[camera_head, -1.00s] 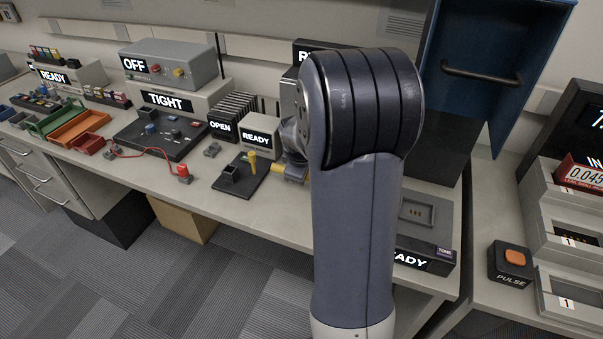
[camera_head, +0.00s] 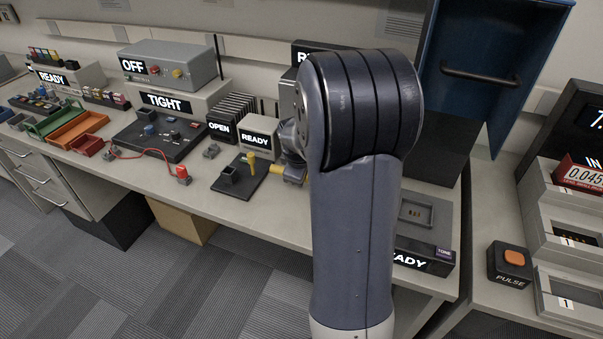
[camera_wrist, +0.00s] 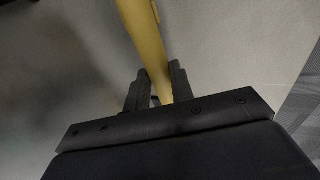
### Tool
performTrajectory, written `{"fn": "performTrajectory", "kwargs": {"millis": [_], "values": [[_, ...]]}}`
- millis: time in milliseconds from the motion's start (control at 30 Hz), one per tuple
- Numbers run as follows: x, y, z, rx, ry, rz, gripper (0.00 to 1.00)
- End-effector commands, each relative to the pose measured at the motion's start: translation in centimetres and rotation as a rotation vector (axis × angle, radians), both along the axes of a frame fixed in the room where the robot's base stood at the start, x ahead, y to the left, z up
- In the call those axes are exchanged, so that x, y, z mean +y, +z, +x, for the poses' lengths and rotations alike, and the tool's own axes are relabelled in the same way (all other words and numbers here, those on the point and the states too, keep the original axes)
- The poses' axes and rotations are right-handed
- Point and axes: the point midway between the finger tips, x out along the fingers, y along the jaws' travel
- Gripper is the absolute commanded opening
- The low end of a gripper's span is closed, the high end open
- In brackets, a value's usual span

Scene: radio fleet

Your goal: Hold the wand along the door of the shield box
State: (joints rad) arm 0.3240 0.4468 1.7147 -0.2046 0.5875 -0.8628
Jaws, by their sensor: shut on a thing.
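A long yellow wand (camera_wrist: 147,45) runs between the fingers of my gripper (camera_wrist: 157,90) in the wrist view. The gripper is shut on it, and the wand's far end runs out of the top of the picture. In the head view my arm hides the gripper, and only a short yellow piece (camera_head: 283,174) shows beside the wrist; I cannot tell if it is the wand. A blue panel with a black handle (camera_head: 480,75), seemingly the shield box door, stands at the upper right, apart from the yellow piece. My arm hides much of the area beside it.
A black base with an upright yellow-topped piece (camera_head: 250,163) stands left of my wrist. A box reading READY (camera_head: 260,138) and a dark rack reading OPEN (camera_head: 222,128) stand behind it. A grey fixture (camera_head: 416,213) lies right of my arm. The bench's front strip is mostly clear.

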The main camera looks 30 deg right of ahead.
Motion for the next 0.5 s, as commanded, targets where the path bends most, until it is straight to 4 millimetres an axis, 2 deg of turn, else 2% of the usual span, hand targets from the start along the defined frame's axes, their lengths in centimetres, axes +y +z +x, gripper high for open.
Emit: {"fn": "performTrajectory", "kwargs": {"millis": [500], "values": [[3.9,1.3,-3.0,-0.001,0.003,-0.001,0.0]]}}
